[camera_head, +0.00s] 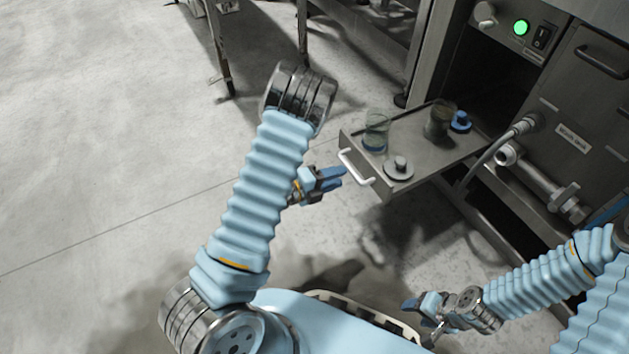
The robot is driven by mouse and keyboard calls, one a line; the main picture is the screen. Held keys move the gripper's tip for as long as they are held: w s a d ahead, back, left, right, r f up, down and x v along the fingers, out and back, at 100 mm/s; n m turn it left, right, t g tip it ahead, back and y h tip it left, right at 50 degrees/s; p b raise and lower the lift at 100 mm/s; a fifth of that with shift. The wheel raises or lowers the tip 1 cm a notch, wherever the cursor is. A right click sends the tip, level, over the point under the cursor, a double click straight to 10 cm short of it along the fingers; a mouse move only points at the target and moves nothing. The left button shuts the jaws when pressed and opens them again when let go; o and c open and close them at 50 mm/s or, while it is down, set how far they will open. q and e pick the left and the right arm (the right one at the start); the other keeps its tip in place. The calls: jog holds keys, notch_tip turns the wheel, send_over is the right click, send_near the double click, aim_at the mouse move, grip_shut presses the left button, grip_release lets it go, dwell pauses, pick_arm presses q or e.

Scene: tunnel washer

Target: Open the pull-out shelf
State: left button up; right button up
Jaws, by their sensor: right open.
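The pull-out shelf (420,152) is a grey metal tray that sticks out of the dark opening in the machine. A white bar handle (356,168) is on its front face. My left gripper (340,177) is just left of the handle, with its blue fingers pointing towards it.
On the shelf are a clear glass (376,132), a darker glass (437,124), a blue-topped item (461,121) and a round knobbed lid (399,169). The machine front (570,130) with a pipe (535,180) stands right of the shelf. The floor (110,150) at left is clear.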

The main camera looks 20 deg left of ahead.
pick_arm(q)
jog(key=v, duration=0.7)
jog(key=shift+s+a, duration=0.25)
jog(key=shift+s, duration=0.05)
jog(key=s+d+f+n+g+y, duration=0.1)
jog(key=d+f+n+g+y, duration=0.15)
jog(key=f+n, duration=0.5)
jog(key=s+d+f+n+g+y, duration=0.1)
jog(key=s+f+n+g+y, duration=0.2)
jog(key=f+n, duration=0.5)
jog(key=s+d+n+g, duration=0.6)
jog(key=s+d+n, duration=0.2)
jog(key=n, duration=0.3)
notch_tip(320, 180, up, 12)
jog(key=p, duration=1.4)
jog(key=shift+s+d+r, duration=0.2)
jog(key=shift+s+d, duration=0.2)
jog(key=shift+d, duration=0.05)
